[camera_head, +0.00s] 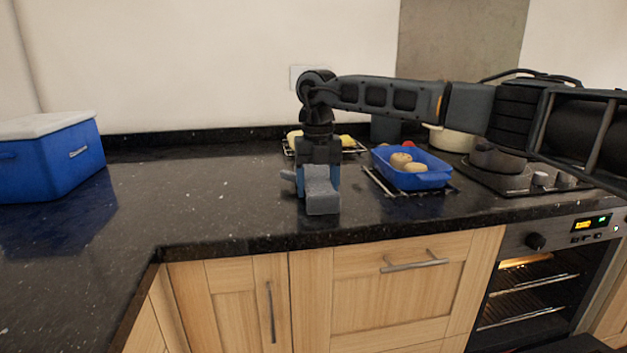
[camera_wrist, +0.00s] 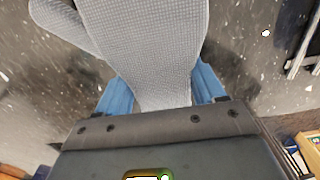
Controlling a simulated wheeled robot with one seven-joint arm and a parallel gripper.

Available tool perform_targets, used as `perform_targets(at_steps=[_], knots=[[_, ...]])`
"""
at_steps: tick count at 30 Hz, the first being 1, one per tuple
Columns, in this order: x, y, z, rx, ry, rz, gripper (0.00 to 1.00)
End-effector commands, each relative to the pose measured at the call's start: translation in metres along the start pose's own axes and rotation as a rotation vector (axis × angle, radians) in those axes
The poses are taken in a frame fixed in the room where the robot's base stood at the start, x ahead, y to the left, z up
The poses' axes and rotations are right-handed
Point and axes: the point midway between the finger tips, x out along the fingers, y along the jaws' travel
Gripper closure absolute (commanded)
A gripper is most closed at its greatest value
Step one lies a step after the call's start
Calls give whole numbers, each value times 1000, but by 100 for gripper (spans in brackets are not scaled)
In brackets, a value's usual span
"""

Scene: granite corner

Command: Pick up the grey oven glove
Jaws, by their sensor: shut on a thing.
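The grey oven glove (camera_head: 322,197) is at the front part of the black granite worktop in the head view, under my gripper (camera_head: 319,178). In the wrist view the glove (camera_wrist: 145,45) is a light grey knitted shape with a thumb at the left. The blue fingers of my gripper (camera_wrist: 162,95) are on both sides of its narrow end, shut on it. My gripper points down. I cannot tell whether the glove touches the worktop.
A blue tub (camera_head: 427,177) with round brown items stands on a wire rack to the right. Behind is another rack with food (camera_head: 347,142). A hob with a pan (camera_head: 497,160) is further right. A blue cool box (camera_head: 48,160) stands far left. The worktop between is clear.

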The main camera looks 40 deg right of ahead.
Motion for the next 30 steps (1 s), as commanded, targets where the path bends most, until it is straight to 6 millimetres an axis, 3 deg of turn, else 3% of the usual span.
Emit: perform_targets(at_steps=[8, 17, 24, 30], knots=[[0, 0, 0, 0, 0, 0, 68], [-6, 0, 0, 0, -2, 0, 68], [-47, 0, 1, 1, -5, -1, 69], [-70, -48, 13, 7, -3, -1, 69]])
